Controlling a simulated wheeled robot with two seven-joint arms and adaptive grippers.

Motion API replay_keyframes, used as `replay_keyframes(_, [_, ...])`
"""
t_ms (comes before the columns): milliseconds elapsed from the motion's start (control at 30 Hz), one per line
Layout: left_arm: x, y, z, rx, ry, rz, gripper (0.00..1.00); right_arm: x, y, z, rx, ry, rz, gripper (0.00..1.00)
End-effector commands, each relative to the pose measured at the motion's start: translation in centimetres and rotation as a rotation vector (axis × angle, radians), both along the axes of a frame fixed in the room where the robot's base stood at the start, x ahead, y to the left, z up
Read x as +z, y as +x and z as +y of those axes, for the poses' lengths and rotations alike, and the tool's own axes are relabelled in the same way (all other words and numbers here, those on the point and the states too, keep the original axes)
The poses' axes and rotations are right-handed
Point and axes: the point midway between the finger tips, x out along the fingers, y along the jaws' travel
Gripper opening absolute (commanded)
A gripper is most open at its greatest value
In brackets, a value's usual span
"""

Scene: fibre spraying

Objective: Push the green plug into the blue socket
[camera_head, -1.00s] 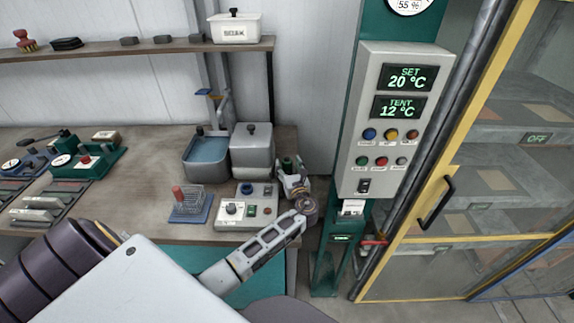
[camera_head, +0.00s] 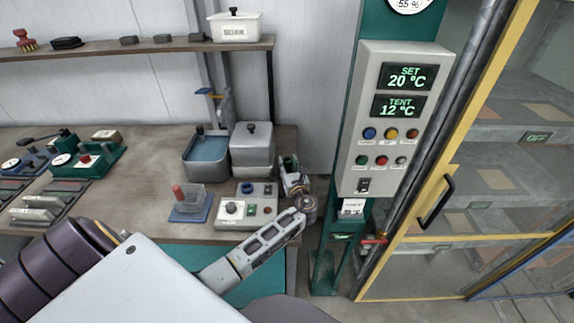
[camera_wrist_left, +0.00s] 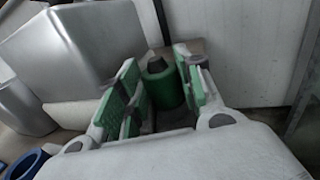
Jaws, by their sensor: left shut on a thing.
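My left gripper (camera_head: 291,172) is at the right end of the bench, just right of the control box. In the left wrist view the gripper (camera_wrist_left: 157,90) has green-padded fingers on both sides of the green plug (camera_wrist_left: 162,86), a green cylinder with a dark tip; it is shut on the plug. The plug's lower part is hidden by the gripper. The blue socket (camera_head: 247,188) is a round blue ring on top of the grey control box, left of the gripper. It also shows, cut off, at the lower left of the left wrist view (camera_wrist_left: 27,163). My right gripper is not in view.
The grey control box (camera_head: 232,222) has a knob and buttons. Behind it stand a lidded metal container (camera_head: 252,155) and a water basin (camera_head: 206,172). A small rack (camera_head: 188,215) is to its left. The control column (camera_head: 350,150) stands to the right.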

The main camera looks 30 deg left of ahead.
Motion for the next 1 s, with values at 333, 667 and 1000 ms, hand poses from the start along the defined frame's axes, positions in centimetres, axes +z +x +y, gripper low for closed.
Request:
replay_keyframes(333, [0.5,0.0,0.0,0.000,0.000,-0.001,0.11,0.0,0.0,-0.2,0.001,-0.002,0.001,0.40])
replay_keyframes(667, [4.0,0.0,0.0,0.000,0.000,-0.004,0.11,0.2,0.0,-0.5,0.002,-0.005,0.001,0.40])
replay_keyframes(1000, [8.8,0.0,0.0,0.000,-0.001,-0.004,0.11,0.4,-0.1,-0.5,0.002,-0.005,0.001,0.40])
